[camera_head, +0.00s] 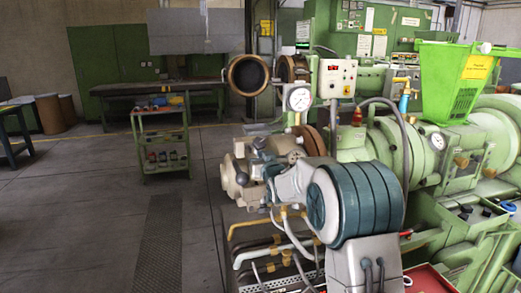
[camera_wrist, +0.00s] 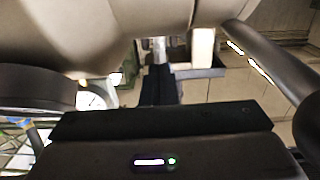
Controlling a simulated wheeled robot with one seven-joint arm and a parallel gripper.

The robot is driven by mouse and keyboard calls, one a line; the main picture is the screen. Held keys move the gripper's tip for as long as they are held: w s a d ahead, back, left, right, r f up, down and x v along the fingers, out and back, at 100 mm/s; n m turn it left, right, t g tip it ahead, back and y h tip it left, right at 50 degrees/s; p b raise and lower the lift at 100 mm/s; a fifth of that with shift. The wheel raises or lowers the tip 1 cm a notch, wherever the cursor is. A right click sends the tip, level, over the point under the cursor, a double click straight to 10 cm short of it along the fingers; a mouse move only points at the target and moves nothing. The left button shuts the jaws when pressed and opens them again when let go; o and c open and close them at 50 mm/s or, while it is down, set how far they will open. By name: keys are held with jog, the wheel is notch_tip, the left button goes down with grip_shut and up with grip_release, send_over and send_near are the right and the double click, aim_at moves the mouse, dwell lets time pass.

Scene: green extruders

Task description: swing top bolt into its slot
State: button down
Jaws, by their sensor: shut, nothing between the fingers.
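In the wrist view, the dark fingers of my gripper (camera_wrist: 158,72) are together and hold nothing. They reach up under a large beige rounded body (camera_wrist: 110,30). A pale upright piece (camera_wrist: 203,48) stands just right of the fingertips, at the edge of this body; I cannot tell whether it is the top bolt. The slot cannot be made out. In the head view, the beige machine head (camera_head: 231,176) with knobs and bolt ends sits left of my arm. My gripper is hidden or not distinguishable there.
A dark curved bar (camera_wrist: 275,62) runs close on the right in the wrist view. A pressure gauge (camera_head: 299,98) stands above the machine head. Pipes and hoses (camera_head: 262,250) lie below it. The floor (camera_head: 100,220) on the left is open, with a green cart (camera_head: 163,138) behind.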

jog(key=shift+w+r, duration=0.3)
jog(key=shift+w, duration=0.05)
